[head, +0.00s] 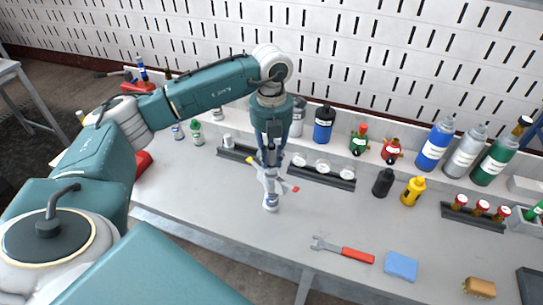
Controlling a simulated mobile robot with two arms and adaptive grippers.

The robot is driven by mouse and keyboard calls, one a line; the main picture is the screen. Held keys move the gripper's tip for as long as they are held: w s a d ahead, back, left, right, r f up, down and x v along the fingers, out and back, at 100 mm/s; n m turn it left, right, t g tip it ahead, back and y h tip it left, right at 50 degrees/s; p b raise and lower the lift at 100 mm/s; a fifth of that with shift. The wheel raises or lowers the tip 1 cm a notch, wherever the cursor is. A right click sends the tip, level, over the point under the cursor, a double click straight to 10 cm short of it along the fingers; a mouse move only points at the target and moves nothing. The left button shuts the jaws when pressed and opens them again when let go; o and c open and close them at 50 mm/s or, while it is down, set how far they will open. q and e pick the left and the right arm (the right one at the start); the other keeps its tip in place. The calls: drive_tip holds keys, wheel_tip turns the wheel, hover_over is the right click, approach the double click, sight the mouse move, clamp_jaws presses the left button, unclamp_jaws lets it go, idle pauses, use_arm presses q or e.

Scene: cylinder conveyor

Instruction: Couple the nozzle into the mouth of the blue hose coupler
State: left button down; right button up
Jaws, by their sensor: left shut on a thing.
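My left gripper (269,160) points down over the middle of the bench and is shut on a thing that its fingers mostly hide. A pale grey part (268,182) shows just below the fingers. Under it is a small white cylinder with a blue band (270,203); I cannot tell whether this is the blue hose coupler, or whether it touches the held thing. A yellow end and a red end (295,189) stick out on either side of the fingers. The nozzle cannot be made out for sure. My right gripper is out of view.
A wrench with a red handle (357,255) and a blue block (400,266) lie at the front right. A black bottle (383,182) and a yellow bottle (412,191) stand to the right. A dark rack (320,176) lies behind the gripper. The bench (215,205) is clear left of it.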

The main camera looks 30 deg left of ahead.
sight(272, 164)
use_arm(q)
drive_tip(key=shift+f+b, duration=1.1)
drive_tip(key=shift+f, duration=0.35)
drive_tip(key=c, duration=1.5)
unclamp_jaws()
drive_tip(key=shift+o, duration=0.2)
wheel_tip(272, 164, up, 12)
drive_tip(key=shift+f, duration=0.1)
